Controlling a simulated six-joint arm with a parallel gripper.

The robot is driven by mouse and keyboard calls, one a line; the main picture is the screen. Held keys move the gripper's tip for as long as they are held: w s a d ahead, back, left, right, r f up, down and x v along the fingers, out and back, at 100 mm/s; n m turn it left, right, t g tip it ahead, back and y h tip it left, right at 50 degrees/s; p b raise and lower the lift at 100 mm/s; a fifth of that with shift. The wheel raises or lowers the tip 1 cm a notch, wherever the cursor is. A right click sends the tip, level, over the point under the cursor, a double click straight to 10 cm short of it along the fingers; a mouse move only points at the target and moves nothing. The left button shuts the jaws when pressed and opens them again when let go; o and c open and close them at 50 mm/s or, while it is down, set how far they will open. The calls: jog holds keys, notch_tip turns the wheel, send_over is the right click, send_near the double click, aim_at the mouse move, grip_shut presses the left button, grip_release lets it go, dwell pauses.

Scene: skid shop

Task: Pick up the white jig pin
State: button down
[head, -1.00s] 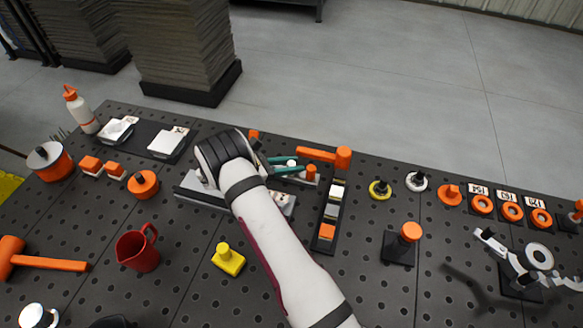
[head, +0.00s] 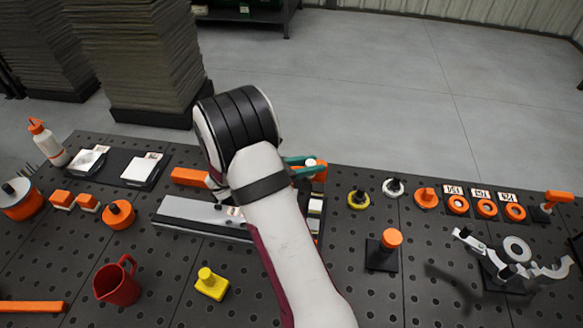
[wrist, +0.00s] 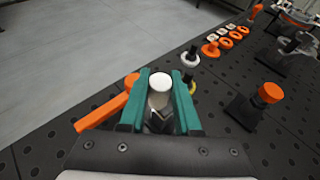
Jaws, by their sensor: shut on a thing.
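The white jig pin (wrist: 159,92) stands between the two green jaws of my gripper (wrist: 160,100) in the wrist view; its round white top shows and its lower part is hidden by the jaws. In the head view the green jaws of my gripper (head: 303,167) stick out to the right of my wrist, with the white top of the pin (head: 311,162) at their tips. My gripper is shut on the pin. Whether the pin's lower end is clear of the board cannot be told.
A grey metal block (head: 190,210) lies below my wrist. An orange knob (head: 392,238), a yellow ring (head: 358,198) and a white ring (head: 393,187) stand to the right. A red jug (head: 116,282) is front left.

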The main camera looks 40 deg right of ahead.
jog(key=shift+s+d+r, duration=0.15)
jog(key=shift+s, duration=0.05)
dwell(0.7)
